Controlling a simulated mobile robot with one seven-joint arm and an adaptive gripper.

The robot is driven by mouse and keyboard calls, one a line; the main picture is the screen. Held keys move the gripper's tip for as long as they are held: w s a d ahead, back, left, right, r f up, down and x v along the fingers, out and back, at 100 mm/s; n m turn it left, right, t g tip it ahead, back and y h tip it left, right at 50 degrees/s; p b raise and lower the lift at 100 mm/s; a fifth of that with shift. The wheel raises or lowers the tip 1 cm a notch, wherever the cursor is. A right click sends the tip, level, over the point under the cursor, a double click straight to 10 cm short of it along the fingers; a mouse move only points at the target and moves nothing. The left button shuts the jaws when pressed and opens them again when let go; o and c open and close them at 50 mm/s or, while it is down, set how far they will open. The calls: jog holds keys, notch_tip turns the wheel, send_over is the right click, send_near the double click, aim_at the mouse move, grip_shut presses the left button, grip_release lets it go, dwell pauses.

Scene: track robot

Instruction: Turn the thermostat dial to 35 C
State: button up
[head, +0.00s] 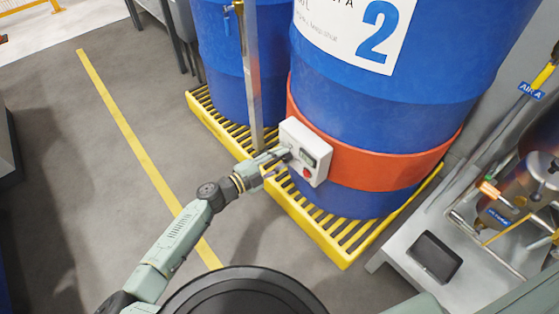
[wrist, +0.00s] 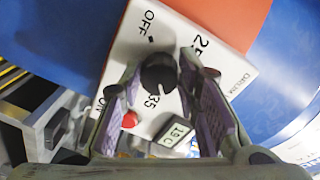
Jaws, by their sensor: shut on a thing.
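The thermostat (head: 319,137) is a white box on the orange band around the blue drum marked 2. Its dark dial (wrist: 157,76) sits between the two fingers of my gripper (wrist: 160,68), which is shut on it. The white face shows OFF above the dial, 25 to the upper right and 35 below. A small display (wrist: 174,132) appears to read 19 C. A red round part (wrist: 130,119) shows on the face. In the head view my gripper (head: 277,157) reaches the box's left side.
The blue drum (head: 400,100) stands on a yellow slatted pallet (head: 345,245), with another blue drum (head: 222,60) behind it. A grey metal post (head: 252,90) rises just left of the box. Piping and a steel vessel (head: 510,205) stand at right.

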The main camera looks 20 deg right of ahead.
jog(key=m+b, duration=0.1)
jog(key=m, duration=0.3)
jog(key=shift+s+m, duration=0.1)
jog(key=shift+m, duration=0.3)
jog(key=shift+r+m, duration=0.1)
jog(key=shift+m, duration=0.2)
jog(key=o, duration=1.2)
jog(key=shift+y, duration=0.3)
jog(key=shift+c, duration=0.2)
jog(key=shift+a, duration=0.1)
jog(key=f+v, duration=0.1)
jog(key=v, duration=1)
jog(key=shift+s+a+r, duration=0.25)
jog(key=shift+a+r, duration=0.15)
